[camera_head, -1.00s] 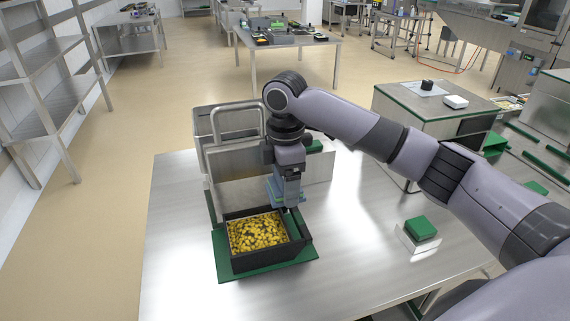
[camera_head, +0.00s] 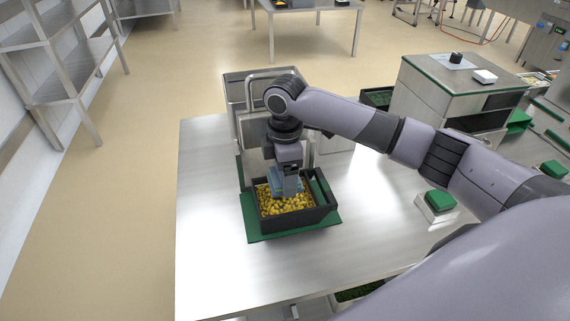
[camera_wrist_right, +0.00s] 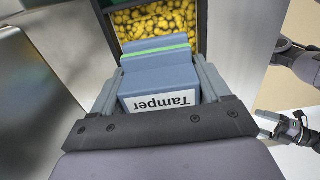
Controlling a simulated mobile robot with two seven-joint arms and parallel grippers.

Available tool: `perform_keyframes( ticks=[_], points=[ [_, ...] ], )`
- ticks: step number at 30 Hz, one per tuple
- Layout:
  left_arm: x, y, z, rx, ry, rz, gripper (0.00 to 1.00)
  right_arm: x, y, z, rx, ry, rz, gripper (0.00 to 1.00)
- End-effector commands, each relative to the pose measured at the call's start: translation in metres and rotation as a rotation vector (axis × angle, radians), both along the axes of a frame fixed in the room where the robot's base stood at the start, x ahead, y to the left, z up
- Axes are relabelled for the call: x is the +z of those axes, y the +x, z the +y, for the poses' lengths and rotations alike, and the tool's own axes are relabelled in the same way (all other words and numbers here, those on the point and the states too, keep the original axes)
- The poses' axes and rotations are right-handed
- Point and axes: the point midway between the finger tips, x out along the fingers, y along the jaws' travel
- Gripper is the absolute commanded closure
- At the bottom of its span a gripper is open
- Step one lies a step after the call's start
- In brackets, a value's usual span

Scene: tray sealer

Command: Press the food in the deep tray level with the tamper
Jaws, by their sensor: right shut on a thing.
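The deep tray (camera_head: 297,220) is black and sits on a green mat-like base (camera_head: 254,229) on the steel table. Yellow food pieces (camera_head: 285,204) fill it and also show in the wrist view (camera_wrist_right: 155,20). My right gripper (camera_head: 289,178) is shut on the blue tamper (camera_wrist_right: 160,80), which has a green stripe and a "Tamper" label. The tamper (camera_head: 279,183) is over the back part of the food. Whether its underside touches the food is hidden. My left gripper (camera_wrist_right: 272,124) shows at the right of the wrist view, empty with its fingers apart.
A steel sealer frame with a handle (camera_head: 241,88) stands directly behind the tray. A green block on a light base (camera_head: 439,201) lies to the right. The table front (camera_head: 235,280) is clear. A steel cabinet (camera_head: 450,95) stands at the back right.

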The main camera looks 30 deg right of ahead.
Motion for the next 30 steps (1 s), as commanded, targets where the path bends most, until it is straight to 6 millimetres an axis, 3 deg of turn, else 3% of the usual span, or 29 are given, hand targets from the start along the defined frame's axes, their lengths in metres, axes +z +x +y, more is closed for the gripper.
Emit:
perform_keyframes(
  ticks=[13, 30],
  points=[
    [0.000, 0.000, 0.000, 0.001, -0.001, 0.000, 0.00, -0.035, 0.000, 0.000, 0.001, 0.000, 0.000, 0.66],
    [0.000, 0.000, 0.000, 0.001, -0.001, 0.001, 0.00, -0.041, 0.000, 0.000, 0.001, 0.001, -0.001, 0.66]
  ],
)
